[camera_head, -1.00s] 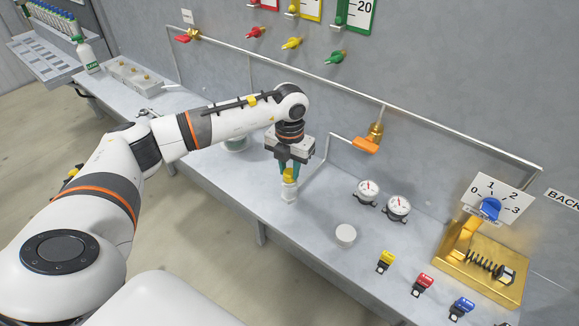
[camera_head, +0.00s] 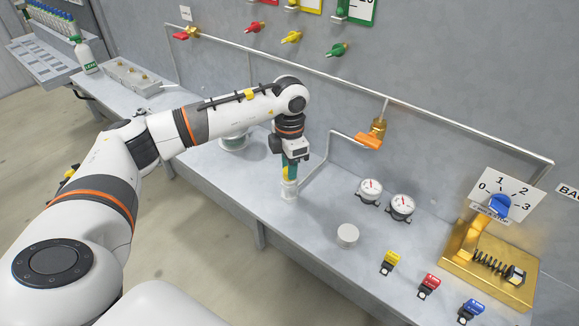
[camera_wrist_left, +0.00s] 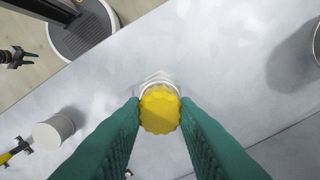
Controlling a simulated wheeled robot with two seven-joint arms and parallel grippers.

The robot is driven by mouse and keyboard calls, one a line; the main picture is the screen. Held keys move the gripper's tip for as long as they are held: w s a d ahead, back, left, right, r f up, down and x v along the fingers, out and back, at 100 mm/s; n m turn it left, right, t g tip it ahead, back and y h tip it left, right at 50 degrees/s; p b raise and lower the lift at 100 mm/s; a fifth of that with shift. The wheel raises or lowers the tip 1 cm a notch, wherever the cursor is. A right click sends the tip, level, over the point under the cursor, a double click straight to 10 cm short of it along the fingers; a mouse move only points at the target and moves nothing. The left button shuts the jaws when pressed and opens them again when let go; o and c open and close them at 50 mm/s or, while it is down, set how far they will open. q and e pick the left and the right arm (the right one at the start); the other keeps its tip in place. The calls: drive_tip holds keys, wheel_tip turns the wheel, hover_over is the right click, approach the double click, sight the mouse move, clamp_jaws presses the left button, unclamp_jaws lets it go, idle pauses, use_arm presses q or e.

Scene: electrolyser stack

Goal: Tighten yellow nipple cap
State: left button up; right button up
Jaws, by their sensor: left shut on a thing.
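The yellow nipple cap (camera_wrist_left: 160,110) sits on top of a short white upright nipple (camera_head: 289,190) on the bench, and shows as a scalloped disc in the left wrist view. My left gripper (camera_head: 290,172) points straight down over it. Its green fingers (camera_wrist_left: 160,112) are shut on the cap from two sides. In the head view the fingers hide most of the cap.
A grey round knob (camera_head: 347,235) and two gauges (camera_head: 370,190) stand to the right on the bench. An orange-handled valve (camera_head: 369,141) and pipe are on the wall behind. Yellow, red and blue switches (camera_head: 429,286) lie further right.

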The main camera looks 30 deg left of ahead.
use_arm(q)
drive_tip(key=shift+w+r+m+b, duration=0.1)
drive_tip(key=shift+m+b, duration=0.25)
drive_tip(key=shift+m, duration=0.75)
drive_tip(key=o, duration=0.9)
drive_tip(key=shift+r, duration=0.1)
drive_tip(key=shift+o, duration=1.1)
wheel_tip(320, 180, up, 12)
drive_tip(key=b, duration=0.3)
drive_tip(key=shift+s, duration=0.2)
